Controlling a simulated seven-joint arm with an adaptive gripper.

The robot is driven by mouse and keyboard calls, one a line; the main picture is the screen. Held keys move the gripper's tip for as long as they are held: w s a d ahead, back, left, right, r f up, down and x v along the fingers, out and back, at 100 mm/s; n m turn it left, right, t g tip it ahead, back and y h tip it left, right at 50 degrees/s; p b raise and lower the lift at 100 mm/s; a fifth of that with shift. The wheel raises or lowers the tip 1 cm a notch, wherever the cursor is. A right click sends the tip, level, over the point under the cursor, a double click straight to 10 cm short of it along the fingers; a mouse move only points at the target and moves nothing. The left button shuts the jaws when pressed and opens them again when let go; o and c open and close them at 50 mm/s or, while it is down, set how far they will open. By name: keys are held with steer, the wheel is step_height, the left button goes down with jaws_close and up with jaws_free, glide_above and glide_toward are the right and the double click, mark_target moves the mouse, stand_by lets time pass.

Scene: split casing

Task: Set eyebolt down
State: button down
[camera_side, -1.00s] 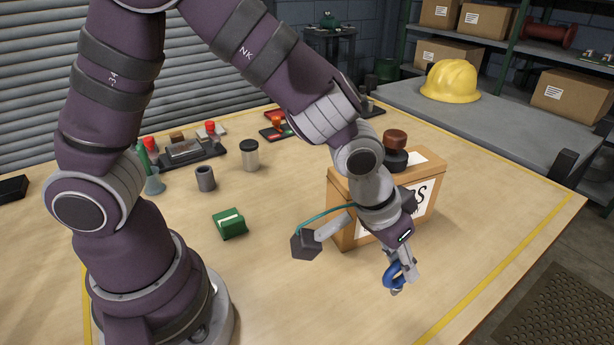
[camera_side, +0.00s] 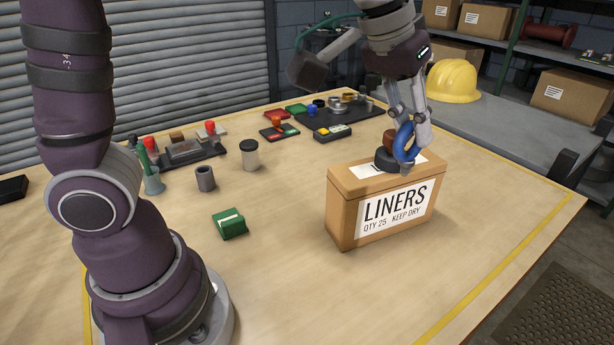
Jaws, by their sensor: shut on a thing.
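My gripper (camera_side: 410,140) points down and is shut on the blue eyebolt (camera_side: 402,152). The eyebolt's blue ring is between the fingers, and a short grey end shows below it. In the picture, the eyebolt overlaps the top of the cardboard box marked LINERS (camera_side: 345,212). I cannot tell whether it is above the box or beyond it, or whether it touches anything. It partly hides a brown and black knob-shaped object (camera_side: 385,160) on the box top.
A dark tray of parts (camera_side: 345,122) lies behind the box, with a yellow-and-black block (camera_side: 332,132) beside it. A green box (camera_side: 230,224), a grey cylinder (camera_side: 205,179) and a lidded jar (camera_side: 250,156) stand left. The table's front middle is clear.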

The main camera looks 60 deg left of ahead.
steer(key=a+n+y, duration=0.4)
steer(key=a+n, duration=0.5)
steer(key=a, duration=1.7)
steer(key=shift+m+g, duration=0.3)
steer(key=shift+g, duration=0.2)
steer(key=f, duration=2)
steer(key=shift+s+d+f, duration=0.3)
steer(key=shift+d+f, duration=0.1)
steer(key=shift+f, duration=0.15)
steer(key=c, duration=1.1)
jaws_free()
steer(key=shift+c, duration=0.2)
